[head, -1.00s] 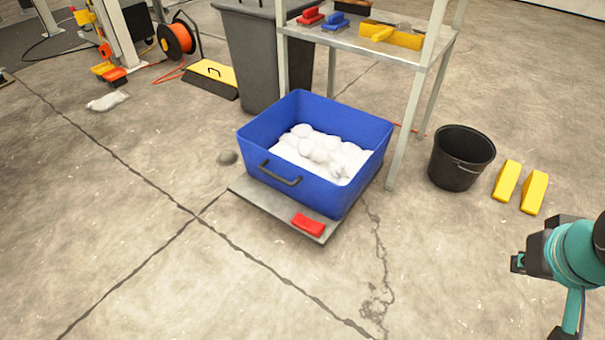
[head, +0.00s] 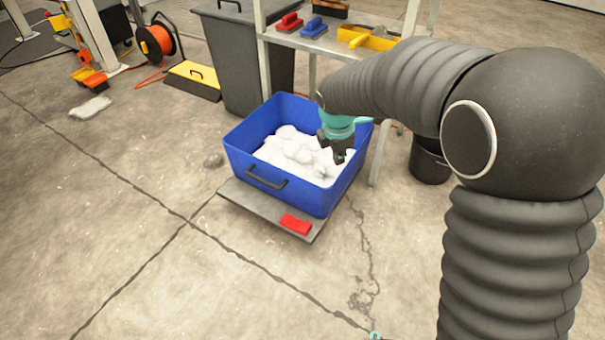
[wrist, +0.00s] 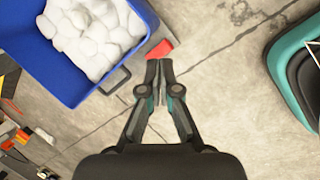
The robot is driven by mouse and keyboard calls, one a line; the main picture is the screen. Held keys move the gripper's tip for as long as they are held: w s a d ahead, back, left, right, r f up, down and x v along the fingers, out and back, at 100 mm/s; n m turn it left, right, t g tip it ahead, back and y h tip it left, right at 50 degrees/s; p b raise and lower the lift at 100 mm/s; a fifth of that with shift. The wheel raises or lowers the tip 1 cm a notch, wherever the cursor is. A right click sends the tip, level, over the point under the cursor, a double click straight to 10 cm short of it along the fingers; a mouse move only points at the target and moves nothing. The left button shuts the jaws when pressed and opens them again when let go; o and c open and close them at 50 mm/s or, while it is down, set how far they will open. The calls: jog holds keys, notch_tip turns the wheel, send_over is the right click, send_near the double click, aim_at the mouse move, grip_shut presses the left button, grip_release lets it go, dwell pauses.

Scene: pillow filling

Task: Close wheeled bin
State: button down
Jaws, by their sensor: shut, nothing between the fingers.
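The dark grey wheeled bin (head: 243,62) stands behind the blue tub in the head view, beside the metal table. Its top is cut by the picture's upper edge, and I cannot tell how its lid lies. A small dark handle shows at its top. My gripper (head: 340,156) appears over the right part of the blue tub (head: 265,189), apart from the wheeled bin. In the wrist view my gripper (wrist: 159,66) is shut with nothing between its fingertips. The wheeled bin cannot be made out in the wrist view.
The blue tub holds white filling (head: 300,155) and sits on a grey platform (head: 262,213) with a red block (head: 296,224). The metal table (head: 330,42) carries brushes and a yellow tray. A black bucket (head: 428,166) is partly hidden by my arm. Front-left floor is clear.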

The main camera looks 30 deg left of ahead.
aim_at(299, 181)
jog(key=s+a+f+n+p, duration=0.2)
jog(key=s+a+f+n, duration=0.1)
jog(key=a+f+n, duration=0.8)
jog(key=shift+w+a+f+m+b, duration=0.25)
jog(key=shift+w+f+m, duration=0.25)
jog(key=shift+w+f, duration=0.75)
jog(key=shift+w+a+f+m+b, duration=0.1)
jog(key=shift+w+a+f+m, duration=0.55)
jog(key=shift+f, duration=0.95)
jog(key=shift+w+f+m+b, duration=0.2)
jog(key=shift+w+f+m, duration=0.15)
jog(key=shift+w+f, duration=1)
jog(key=shift+s, duration=0.15)
